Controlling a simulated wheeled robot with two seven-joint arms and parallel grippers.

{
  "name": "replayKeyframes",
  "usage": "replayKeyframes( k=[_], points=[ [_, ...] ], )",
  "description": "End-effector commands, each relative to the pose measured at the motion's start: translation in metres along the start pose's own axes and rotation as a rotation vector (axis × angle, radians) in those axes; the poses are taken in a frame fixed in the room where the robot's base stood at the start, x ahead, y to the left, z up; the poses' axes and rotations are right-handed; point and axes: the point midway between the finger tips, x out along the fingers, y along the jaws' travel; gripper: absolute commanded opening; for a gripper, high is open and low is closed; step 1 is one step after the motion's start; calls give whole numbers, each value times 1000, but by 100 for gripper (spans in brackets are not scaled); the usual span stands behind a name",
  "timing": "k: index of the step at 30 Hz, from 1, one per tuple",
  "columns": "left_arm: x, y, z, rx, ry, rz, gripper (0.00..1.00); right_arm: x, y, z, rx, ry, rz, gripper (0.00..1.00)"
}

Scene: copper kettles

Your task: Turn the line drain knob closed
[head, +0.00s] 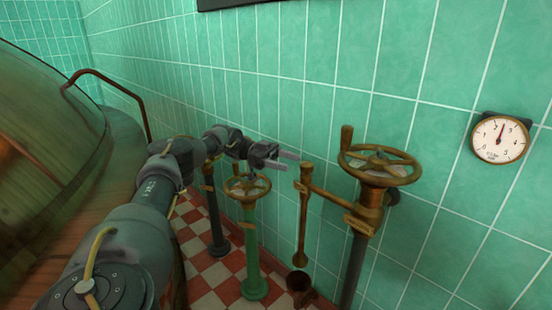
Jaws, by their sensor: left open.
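A thin brass pipe (302,225) hangs beside the big valve, with a short upright brass knob (306,173) at its top; this looks like the line drain, though no label on it is readable. Its lower end hangs above a dark cup (299,281) near the floor. My left gripper (286,159) is open and empty, its fingers pointing right, just left of the knob's top. A small gap seems to separate them; depth is hard to judge. I cannot tell the knob's turn position. My right gripper is not in view.
A large brass handwheel (380,164) stands right of the pipe. A smaller handwheel (247,187) on a green post (251,250) is below my left gripper. A copper kettle (45,150) fills the left. A gauge (500,139) hangs on the green tiled wall (290,60).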

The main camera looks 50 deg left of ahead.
Motion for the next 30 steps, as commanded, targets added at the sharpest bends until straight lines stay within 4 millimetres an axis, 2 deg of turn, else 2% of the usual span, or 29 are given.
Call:
replayKeyframes(
  k=[3,9,30],
  points=[
    [-20,0,0,1,-2,-1,58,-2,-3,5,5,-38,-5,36],
    [-36,0,0,0,-1,1,58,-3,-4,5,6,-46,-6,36],
    [-41,1,-2,10,0,1,58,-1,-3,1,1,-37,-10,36]
  ],
)
